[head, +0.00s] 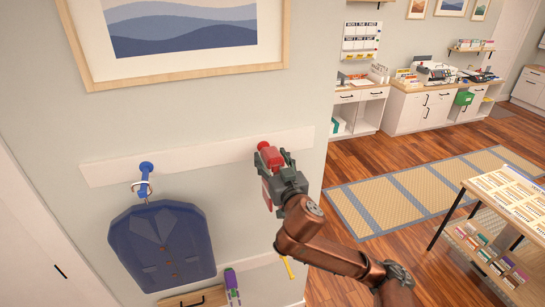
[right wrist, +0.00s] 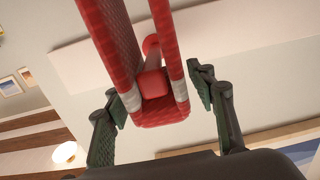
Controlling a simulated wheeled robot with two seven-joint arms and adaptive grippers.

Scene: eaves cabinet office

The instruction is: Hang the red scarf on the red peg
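The red scarf (right wrist: 160,113) is a textured red loop with white bands in the right wrist view, which appears upside down. Its two strands pass either side of the red peg (right wrist: 153,84), and its bend lies across the peg's end. I cannot tell how firmly it rests there. In the head view the red peg (head: 269,154) shows on the white rail, with my arm hiding most of the scarf. My right gripper (right wrist: 160,92) has its fingers spread on both sides of the scarf, with gaps visible. It also shows at the rail in the head view (head: 272,168). My left gripper is out of view.
A blue jacket (head: 160,245) hangs from a blue peg (head: 146,168) on the same white rail (head: 215,153). A framed picture (head: 180,67) is above. A low shelf stands beneath. A table (head: 508,207) is at right; the floor between is open, with a striped rug (head: 400,203).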

